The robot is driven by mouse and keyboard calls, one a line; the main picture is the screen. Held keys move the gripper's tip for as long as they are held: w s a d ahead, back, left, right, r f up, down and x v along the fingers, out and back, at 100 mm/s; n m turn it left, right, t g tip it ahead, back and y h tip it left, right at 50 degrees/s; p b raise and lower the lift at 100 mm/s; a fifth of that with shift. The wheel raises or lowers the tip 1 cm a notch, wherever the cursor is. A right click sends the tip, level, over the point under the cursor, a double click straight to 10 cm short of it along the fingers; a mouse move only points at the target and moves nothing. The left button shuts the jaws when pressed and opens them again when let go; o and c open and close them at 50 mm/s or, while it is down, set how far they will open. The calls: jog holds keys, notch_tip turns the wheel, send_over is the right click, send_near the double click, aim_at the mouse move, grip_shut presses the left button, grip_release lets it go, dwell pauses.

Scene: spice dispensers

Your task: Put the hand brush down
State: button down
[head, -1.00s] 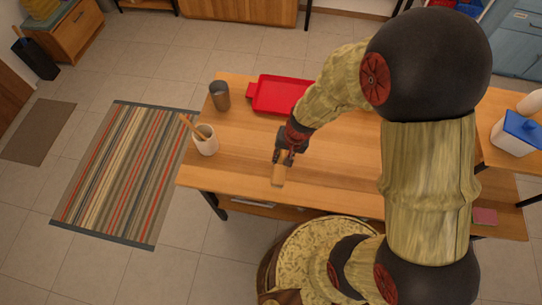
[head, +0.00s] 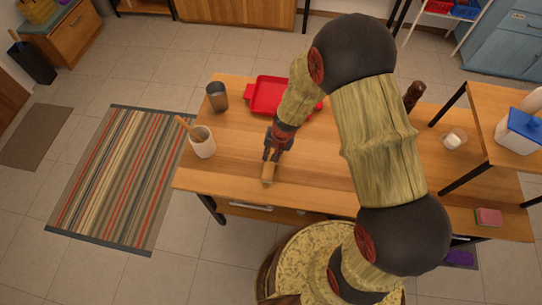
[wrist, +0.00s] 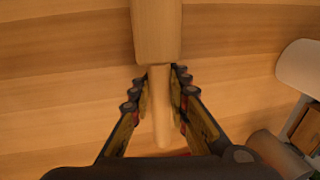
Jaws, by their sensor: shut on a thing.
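The hand brush (head: 267,172) has a pale wooden body and handle. In the head view it shows below my gripper (head: 272,155), over the front part of the wooden table (head: 330,179). In the wrist view the brush's wide block (wrist: 156,30) is at the top and its narrow handle (wrist: 160,95) runs down between my fingers (wrist: 158,92). My gripper is shut on the handle. Bristles are not visible, and I cannot tell whether the brush touches the tabletop.
A white crock (head: 202,142) with a wooden utensil and a dark metal cup (head: 217,96) stand on the left. A red tray (head: 268,95) lies behind my gripper. A small glass jar (head: 453,139) stands right. The tabletop right of the brush looks clear.

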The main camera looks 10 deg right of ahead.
jog(key=shift+r, duration=0.1)
jog(key=shift+f+b, duration=0.4)
jog(key=shift+f, duration=0.25)
jog(key=c, duration=1.7)
grip_release()
jog(key=shift+r, duration=0.1)
